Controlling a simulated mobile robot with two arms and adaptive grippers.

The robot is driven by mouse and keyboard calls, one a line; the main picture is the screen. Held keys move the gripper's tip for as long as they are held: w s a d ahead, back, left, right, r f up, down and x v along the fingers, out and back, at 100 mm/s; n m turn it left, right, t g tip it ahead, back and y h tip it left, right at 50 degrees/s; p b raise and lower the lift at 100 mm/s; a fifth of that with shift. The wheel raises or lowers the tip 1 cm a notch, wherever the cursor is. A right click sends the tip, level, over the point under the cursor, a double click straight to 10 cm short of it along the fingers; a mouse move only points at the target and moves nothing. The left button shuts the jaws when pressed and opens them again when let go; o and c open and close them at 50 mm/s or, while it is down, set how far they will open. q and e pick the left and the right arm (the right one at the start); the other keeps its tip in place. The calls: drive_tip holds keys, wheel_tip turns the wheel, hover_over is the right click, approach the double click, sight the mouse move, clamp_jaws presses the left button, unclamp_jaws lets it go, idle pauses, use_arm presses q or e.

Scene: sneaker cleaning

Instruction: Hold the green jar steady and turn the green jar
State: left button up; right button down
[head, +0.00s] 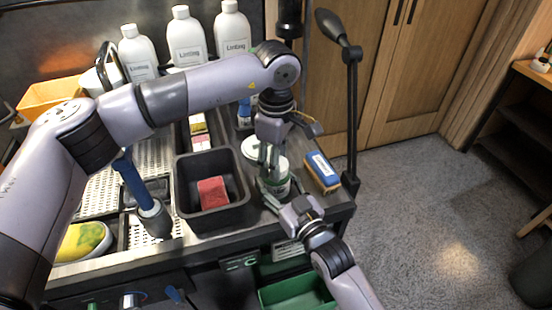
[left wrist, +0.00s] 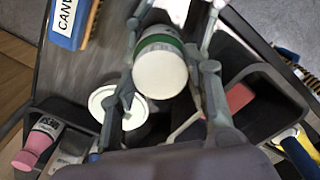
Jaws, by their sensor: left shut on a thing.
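My right gripper (head: 276,196) comes from the lower right, low beside the jar. Its fingertips are partly hidden, so I cannot tell if they grip it.
A round white lid (head: 250,148) is just behind the jar. A black bin (head: 211,222) with a red sponge (head: 212,193) stands to the left. A blue brush (head: 322,171) lies to the right, near the counter edge. White bottles (head: 187,38) line the back.

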use_arm(q)
drive_tip(key=n, duration=0.3)
drive_tip(key=shift+n, duration=0.4)
drive_tip(key=n, duration=1.4)
drive_tip(key=shift+n, duration=0.3)
drive_tip(key=n, duration=1.2)
drive_tip(key=shift+r+n, duration=0.1)
drive_tip(key=shift+n, duration=0.2)
drive_tip(key=n, duration=0.4)
drive_tip(key=shift+n, duration=0.4)
drive_tip(key=shift+w, duration=0.1)
